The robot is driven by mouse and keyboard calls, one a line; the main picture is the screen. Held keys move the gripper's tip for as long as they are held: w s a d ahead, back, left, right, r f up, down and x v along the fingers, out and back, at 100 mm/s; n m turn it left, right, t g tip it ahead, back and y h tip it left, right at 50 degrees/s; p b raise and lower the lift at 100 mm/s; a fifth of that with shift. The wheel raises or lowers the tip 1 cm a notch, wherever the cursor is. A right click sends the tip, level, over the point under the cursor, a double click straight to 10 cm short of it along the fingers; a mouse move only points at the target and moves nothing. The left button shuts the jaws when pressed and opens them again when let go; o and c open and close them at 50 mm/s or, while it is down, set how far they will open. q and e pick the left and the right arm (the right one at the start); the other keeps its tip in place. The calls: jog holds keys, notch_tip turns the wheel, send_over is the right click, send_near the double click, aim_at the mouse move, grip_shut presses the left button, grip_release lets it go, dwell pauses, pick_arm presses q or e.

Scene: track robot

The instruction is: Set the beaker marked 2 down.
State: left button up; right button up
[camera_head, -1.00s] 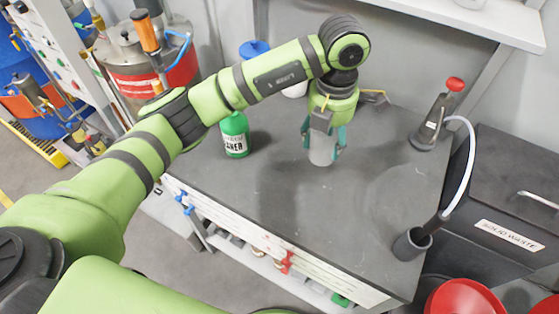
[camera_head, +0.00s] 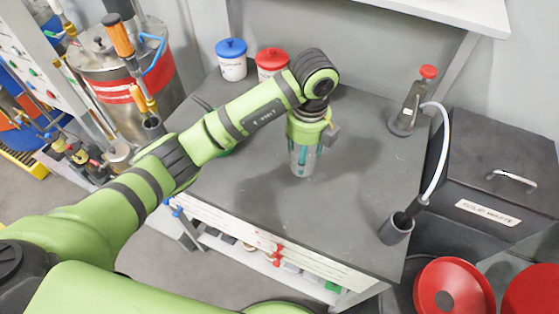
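A clear beaker (camera_head: 302,163) is upright on or just above the dark grey bench top (camera_head: 350,215); I cannot tell whether its base touches. No number can be read on it. My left gripper (camera_head: 304,158) points straight down at the beaker, and its teal fingers show at and through the glass. They look shut on it, partly hidden by the gripper body. My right gripper is out of view.
A blue-lidded jar (camera_head: 231,62) and a red-lidded jar (camera_head: 271,65) stand at the back left. A red-topped bottle (camera_head: 411,105) stands at the back right, and a dark cup (camera_head: 396,229) at the front right. The bench front is clear.

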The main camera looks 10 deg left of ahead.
pick_arm(q)
jog(key=a+f+p, duration=0.1)
jog(key=f, duration=0.1)
jog(key=a+f+p, duration=0.1)
jog(key=a+f, duration=0.1)
jog(key=s+a+f+p, duration=0.1)
jog(key=shift+a+f, duration=0.35)
jog(key=shift+f, duration=0.55)
jog(key=shift+f, duration=0.3)
jog(key=o, duration=1.3)
jog(key=shift+r, duration=0.1)
jog(key=shift+c, duration=0.2)
jog(key=shift+r, duration=0.1)
